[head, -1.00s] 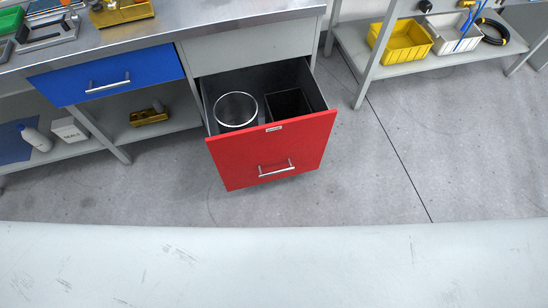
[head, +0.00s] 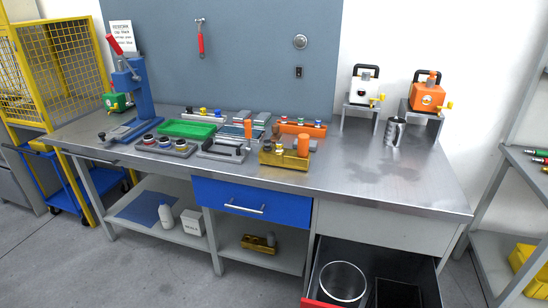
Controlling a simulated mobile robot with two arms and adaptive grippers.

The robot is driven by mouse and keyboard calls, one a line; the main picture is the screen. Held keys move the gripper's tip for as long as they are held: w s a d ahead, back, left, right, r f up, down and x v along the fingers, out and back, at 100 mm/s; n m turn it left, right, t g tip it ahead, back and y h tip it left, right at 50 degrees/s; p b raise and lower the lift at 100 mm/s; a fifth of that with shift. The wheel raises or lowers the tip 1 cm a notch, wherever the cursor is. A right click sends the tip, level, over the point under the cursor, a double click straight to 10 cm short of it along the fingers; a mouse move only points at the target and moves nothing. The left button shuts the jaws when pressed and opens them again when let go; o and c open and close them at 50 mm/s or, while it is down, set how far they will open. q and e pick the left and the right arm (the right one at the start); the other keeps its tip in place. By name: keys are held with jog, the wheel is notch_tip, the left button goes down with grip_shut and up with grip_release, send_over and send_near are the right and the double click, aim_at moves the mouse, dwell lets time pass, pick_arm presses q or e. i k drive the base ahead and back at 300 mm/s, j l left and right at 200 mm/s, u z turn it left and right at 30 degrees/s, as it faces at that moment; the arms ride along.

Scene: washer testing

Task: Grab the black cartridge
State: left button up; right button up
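I cannot pick out the black cartridge for certain. A grey tray (head: 166,154) near the front left of the bench holds small round parts with dark and coloured sections, too small to identify. A yellow fixture (head: 284,160) to its right holds an orange cylinder (head: 303,146) and other small parts. An orange tray (head: 301,128) behind it holds several small parts with coloured tops. Neither of my grippers shows in the head view.
The steel bench (head: 390,182) is clear at its front right. A drawer (head: 435,298) with a round bin (head: 342,284) stands open below it. A blue press (head: 130,95) stands at the left. Two pump units, one white (head: 363,86) and one orange (head: 427,96), stand at the back right.

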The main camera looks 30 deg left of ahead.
aim_at(267, 143)
jog(key=i+j, duration=0.1)
jog(key=j, duration=0.65)
jog(key=i+j+z, duration=0.1)
jog(key=j, duration=0.7)
jog(key=i+j, duration=0.15)
jog(key=j, duration=0.6)
jog(key=i+j, duration=0.1)
jog(key=j, duration=0.7)
jog(key=z, duration=0.05)
